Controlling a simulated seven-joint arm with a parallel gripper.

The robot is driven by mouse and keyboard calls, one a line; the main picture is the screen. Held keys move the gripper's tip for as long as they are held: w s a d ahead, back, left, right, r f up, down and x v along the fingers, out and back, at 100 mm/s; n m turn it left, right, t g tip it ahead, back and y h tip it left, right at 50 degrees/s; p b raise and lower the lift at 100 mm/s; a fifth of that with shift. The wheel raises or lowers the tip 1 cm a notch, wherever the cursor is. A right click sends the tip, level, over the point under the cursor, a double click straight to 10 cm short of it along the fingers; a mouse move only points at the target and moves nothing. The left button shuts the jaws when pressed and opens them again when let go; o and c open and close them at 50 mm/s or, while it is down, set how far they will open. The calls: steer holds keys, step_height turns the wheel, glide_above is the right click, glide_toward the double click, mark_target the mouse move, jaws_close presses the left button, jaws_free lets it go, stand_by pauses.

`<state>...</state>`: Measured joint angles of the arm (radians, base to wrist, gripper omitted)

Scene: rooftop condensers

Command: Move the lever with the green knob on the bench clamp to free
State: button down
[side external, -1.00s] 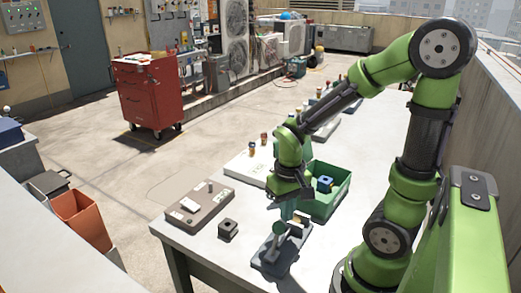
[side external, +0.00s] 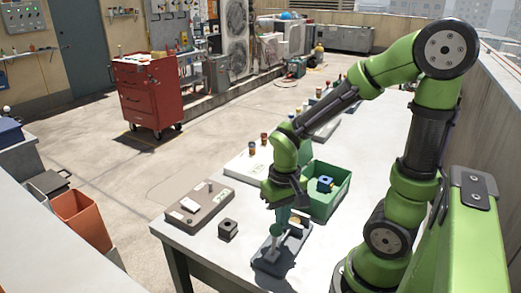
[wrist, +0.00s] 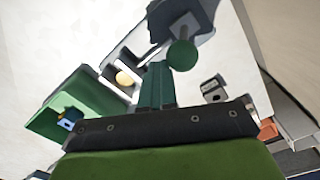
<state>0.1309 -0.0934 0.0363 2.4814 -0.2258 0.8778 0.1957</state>
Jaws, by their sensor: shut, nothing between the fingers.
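The bench clamp (side external: 268,262) is a grey fixture near the front edge of the bench, and part of it shows at the top of the wrist view (wrist: 185,18). Its green knob (side external: 277,230) is a round ball, clear in the wrist view (wrist: 182,55). My gripper (side external: 282,217) is shut and empty, pointing down just above and behind the knob. In the wrist view its closed green fingers (wrist: 157,85) are close to the knob's left; I cannot tell whether they touch. The lever's shaft is mostly hidden.
A green bin (side external: 333,203) with a blue part (side external: 325,184) stands right of my gripper. A small black block (side external: 228,229) and a grey-brown panel (side external: 199,207) lie to the left. A pale yellow round piece (wrist: 124,78) is close to the fingers.

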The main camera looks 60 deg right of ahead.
steer(key=shift+a, duration=1.25)
steer(key=shift+d, duration=0.15)
steer(key=shift+d+r, duration=0.1)
steer(key=shift+d, duration=0.4)
step_height(320, 180, up, 7)
stand_by(0.4)
